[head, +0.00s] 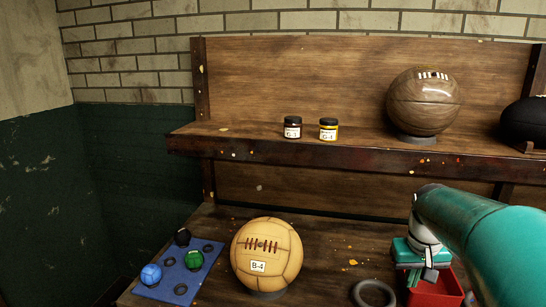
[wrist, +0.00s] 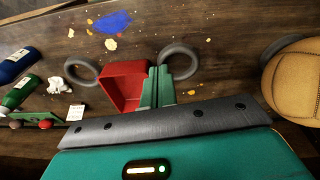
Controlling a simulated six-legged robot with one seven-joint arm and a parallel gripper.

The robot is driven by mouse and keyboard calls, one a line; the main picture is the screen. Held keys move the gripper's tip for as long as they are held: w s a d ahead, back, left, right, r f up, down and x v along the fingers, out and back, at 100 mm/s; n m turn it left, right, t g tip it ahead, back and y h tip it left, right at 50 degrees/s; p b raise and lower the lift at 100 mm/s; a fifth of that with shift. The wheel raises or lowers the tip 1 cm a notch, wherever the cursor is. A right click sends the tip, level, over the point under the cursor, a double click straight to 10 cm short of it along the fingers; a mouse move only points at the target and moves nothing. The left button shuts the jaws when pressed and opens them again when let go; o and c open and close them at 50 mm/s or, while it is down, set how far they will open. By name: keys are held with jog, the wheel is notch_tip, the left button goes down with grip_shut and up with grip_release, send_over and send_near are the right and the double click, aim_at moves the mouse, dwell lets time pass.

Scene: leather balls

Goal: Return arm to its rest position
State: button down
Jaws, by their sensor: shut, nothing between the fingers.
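My arm reaches in from the right of the head view, and my gripper (head: 428,276) points down over the workbench by a red box (head: 447,290). In the wrist view the green fingers of my gripper (wrist: 158,82) are together with nothing between them. There the red box (wrist: 118,90) shows just left of the fingers. Whether the fingers are above the box or beside it is hard to tell.
A tan ball labelled B-4 (head: 266,256) stands on the bench left of my gripper. A dark ring (head: 373,293) lies between them. A blue holder (head: 178,275) holds small balls. The shelf (head: 300,148) above carries two jars, a brown ball (head: 423,103) and a black ball (head: 526,122).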

jog(key=s+a+n+t, duration=0.1)
jog(key=s+a+t, duration=0.1)
jog(key=s+a, duration=0.5)
jog(key=s+a+r+n+t+y, duration=0.1)
jog(key=s+a+t, duration=0.1)
jog(key=s+a, duration=0.5)
jog(key=a, duration=0.5)
jog(key=shift+s+a+r, duration=0.25)
jog(key=shift+s+r, duration=0.05)
jog(key=shift+s, duration=0.1)
jog(key=shift+d, duration=0.15)
